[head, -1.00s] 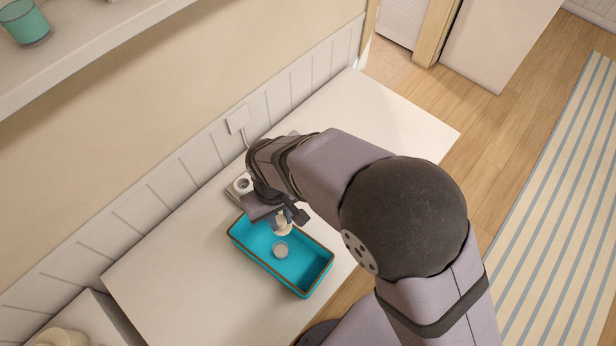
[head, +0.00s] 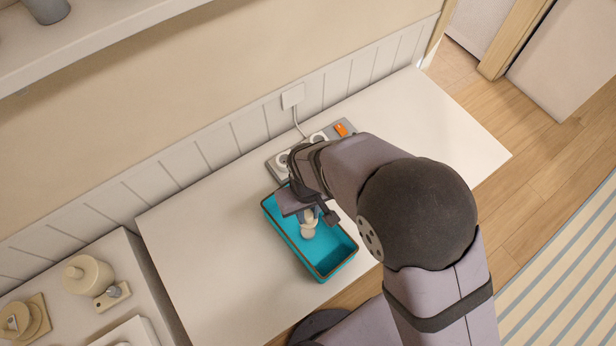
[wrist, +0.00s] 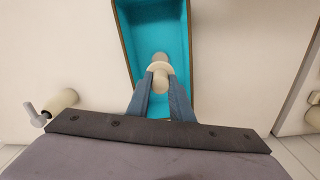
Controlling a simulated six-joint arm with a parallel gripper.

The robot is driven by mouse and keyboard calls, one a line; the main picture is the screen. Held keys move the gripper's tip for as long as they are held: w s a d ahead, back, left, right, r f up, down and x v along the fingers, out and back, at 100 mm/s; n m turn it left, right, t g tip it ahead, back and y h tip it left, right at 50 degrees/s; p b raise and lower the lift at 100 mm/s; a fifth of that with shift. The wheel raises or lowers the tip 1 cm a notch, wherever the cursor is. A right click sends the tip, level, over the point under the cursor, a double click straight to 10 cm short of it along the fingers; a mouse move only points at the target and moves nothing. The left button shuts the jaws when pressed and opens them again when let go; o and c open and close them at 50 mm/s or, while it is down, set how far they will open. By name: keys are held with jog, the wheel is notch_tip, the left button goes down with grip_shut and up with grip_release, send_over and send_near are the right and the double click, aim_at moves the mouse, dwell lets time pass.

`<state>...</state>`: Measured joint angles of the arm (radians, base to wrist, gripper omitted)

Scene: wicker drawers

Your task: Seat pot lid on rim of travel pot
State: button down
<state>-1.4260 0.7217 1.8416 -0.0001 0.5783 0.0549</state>
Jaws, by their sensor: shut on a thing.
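I cannot tell whether lid and rim touch.
The teal tray (head: 334,268) has raised brown-edged walls close around the gripper. A grey socket strip (head: 273,168) with an orange switch (head: 341,130) lies behind, partly hidden by my arm. A cream knobbed container (head: 88,275) stands at lower left. The white top (head: 205,240) left of the tray is clear.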

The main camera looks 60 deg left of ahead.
aim_at(308, 222)
jog(key=shift+f+b, duration=2.05)
jog(key=shift+f, duration=0.85)
jog(key=shift+f+b, duration=0.65)
jog(key=shift+f, duration=0.55)
jog(key=c, duration=1.5)
grip_release()
jog(key=shift+r, duration=0.1)
jog(key=shift+r+b, duration=1)
jog(key=shift+r, duration=2.6)
